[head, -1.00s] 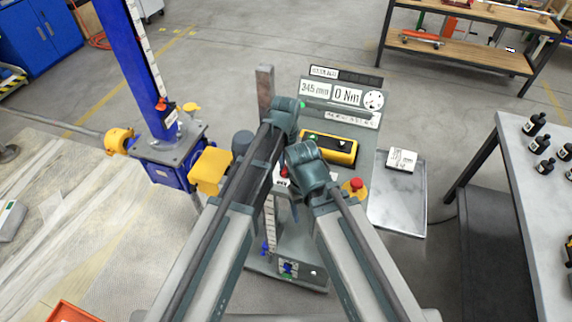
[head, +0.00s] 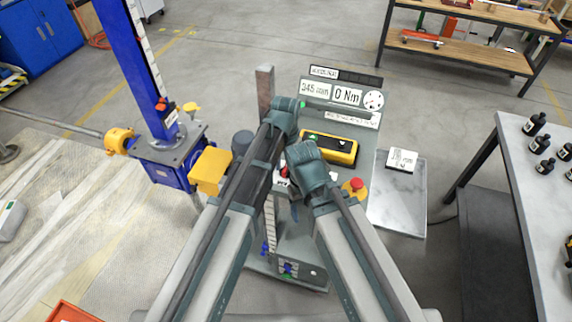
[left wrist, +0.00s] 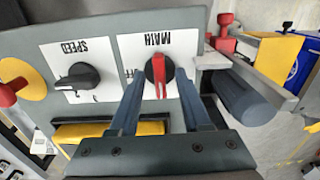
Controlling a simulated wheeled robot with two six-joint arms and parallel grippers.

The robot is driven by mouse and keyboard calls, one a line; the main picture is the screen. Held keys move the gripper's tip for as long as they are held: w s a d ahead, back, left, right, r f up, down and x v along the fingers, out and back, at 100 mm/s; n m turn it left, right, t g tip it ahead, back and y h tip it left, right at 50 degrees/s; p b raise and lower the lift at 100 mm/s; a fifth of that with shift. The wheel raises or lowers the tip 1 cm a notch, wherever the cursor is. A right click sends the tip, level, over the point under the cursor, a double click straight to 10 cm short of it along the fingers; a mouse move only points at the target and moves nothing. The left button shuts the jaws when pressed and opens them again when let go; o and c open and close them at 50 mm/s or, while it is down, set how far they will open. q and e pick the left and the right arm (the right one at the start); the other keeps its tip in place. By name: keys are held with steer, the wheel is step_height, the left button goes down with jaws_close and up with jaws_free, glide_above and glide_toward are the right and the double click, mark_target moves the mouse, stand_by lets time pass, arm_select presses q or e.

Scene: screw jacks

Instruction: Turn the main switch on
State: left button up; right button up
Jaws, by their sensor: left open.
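The main switch (left wrist: 158,70) is a dark round knob with a red handle bar on a white label reading MAIN, upside down in the left wrist view. The red bar stands upright in that picture. My left gripper (left wrist: 159,86) is open, with one blue-grey finger on each side of the red bar. I cannot tell whether either finger touches it. The lettering at the label's left is partly hidden by a finger. In the head view my arms mostly cover the switch. My right gripper is not visible; only my right arm's links show.
The black speed knob (left wrist: 78,82) sits left of the main switch, with a red button on yellow (left wrist: 12,92) beyond. A grey cylinder (left wrist: 245,98) lies close on the right. A yellow control box (head: 330,148), gauge panel (head: 345,95) and metal tray (head: 398,212) stand beyond my arms.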

mark_target(285, 167)
arm_select(q)
step_height(285, 167, up, 14)
steer(key=p, duration=1.4)
steer(key=shift+f, duration=0.15)
steer(key=s+a+f+b, duration=0.3)
steer(key=s+f+b, duration=0.5)
steer(key=s+a+f+y+b, duration=0.1)
steer(key=s+a+f+b, duration=0.2)
steer(key=s+f+b, duration=0.5)
steer(key=shift+s+a, duration=0.15)
steer(key=shift+s, duration=0.1)
